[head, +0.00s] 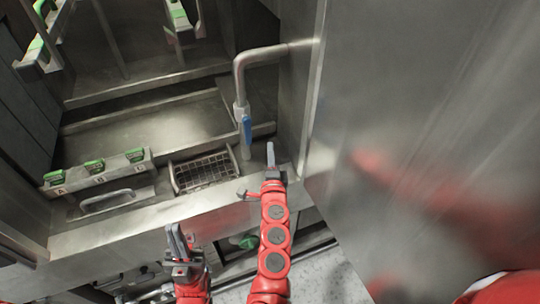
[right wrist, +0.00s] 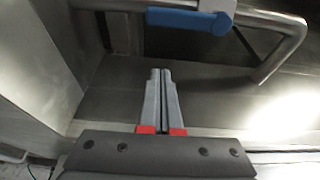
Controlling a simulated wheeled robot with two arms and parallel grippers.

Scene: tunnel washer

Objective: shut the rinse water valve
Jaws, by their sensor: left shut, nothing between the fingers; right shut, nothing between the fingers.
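The water valve has a blue lever handle (head: 247,130) on a bent grey pipe (head: 239,82) at the right side of the washer opening. The lever lies along the pipe's downward run. In the right wrist view the blue lever (right wrist: 185,19) crosses the top edge, with its pivot at its right end. My right gripper (head: 270,152) is shut and empty, just right of and below the lever in the head view. Its fingertips (right wrist: 160,76) look apart from the lever. My left gripper (head: 176,240) is shut and empty, lower left, in front of the washer's ledge.
A large steel panel (head: 430,130) closes off the right side. A wire-mesh basket (head: 205,171) sits left of the pipe's lower end. The steel front ledge (head: 150,222) runs below.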

